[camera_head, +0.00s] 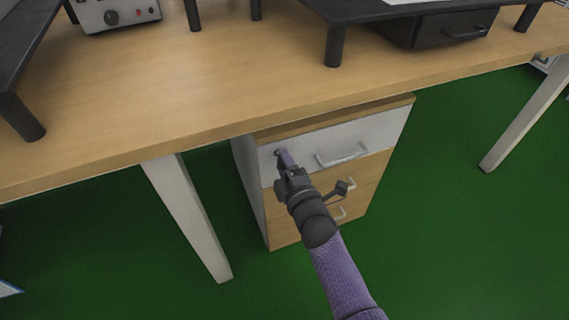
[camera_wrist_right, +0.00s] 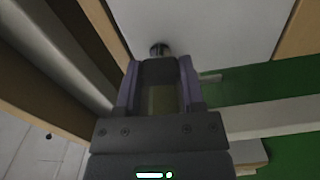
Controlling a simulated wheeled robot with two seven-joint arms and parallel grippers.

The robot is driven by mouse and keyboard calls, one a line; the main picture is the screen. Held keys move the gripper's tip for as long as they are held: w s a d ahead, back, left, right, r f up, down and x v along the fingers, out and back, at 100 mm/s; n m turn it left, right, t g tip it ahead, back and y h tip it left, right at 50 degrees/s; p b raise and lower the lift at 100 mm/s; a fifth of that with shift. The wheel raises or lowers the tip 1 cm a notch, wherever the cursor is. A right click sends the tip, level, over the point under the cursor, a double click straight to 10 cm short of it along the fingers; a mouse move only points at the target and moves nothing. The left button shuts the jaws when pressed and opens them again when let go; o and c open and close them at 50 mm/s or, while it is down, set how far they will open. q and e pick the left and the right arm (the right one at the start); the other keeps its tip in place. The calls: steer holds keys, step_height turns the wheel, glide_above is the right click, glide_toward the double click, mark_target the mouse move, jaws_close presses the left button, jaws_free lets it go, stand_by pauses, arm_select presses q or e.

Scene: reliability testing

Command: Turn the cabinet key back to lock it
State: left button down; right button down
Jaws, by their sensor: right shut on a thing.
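The cabinet (camera_head: 368,133) stands under the table, with a white top drawer and wooden drawers below. The key's lock (camera_wrist_right: 160,50) shows as a small round metal piece on the white drawer front in the right wrist view. My right gripper (camera_head: 283,156) is at the upper left of the white drawer front, at the lock. Its fingers (camera_wrist_right: 160,72) are shut on the key, which is mostly hidden between them. The key's angle cannot be told. My left gripper is not in view.
The wooden table top (camera_head: 230,85) overhangs the cabinet just above my right gripper. A drawer handle (camera_head: 342,155) sticks out to the right of the gripper. A white table leg (camera_head: 188,215) stands to the left. Green floor is free to the right.

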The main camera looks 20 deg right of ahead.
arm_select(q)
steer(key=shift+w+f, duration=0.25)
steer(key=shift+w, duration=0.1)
arm_select(e)
steer(key=shift+n, duration=0.7)
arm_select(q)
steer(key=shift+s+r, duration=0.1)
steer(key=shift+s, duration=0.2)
arm_select(e)
steer(key=shift+c, duration=1)
jaws_free()
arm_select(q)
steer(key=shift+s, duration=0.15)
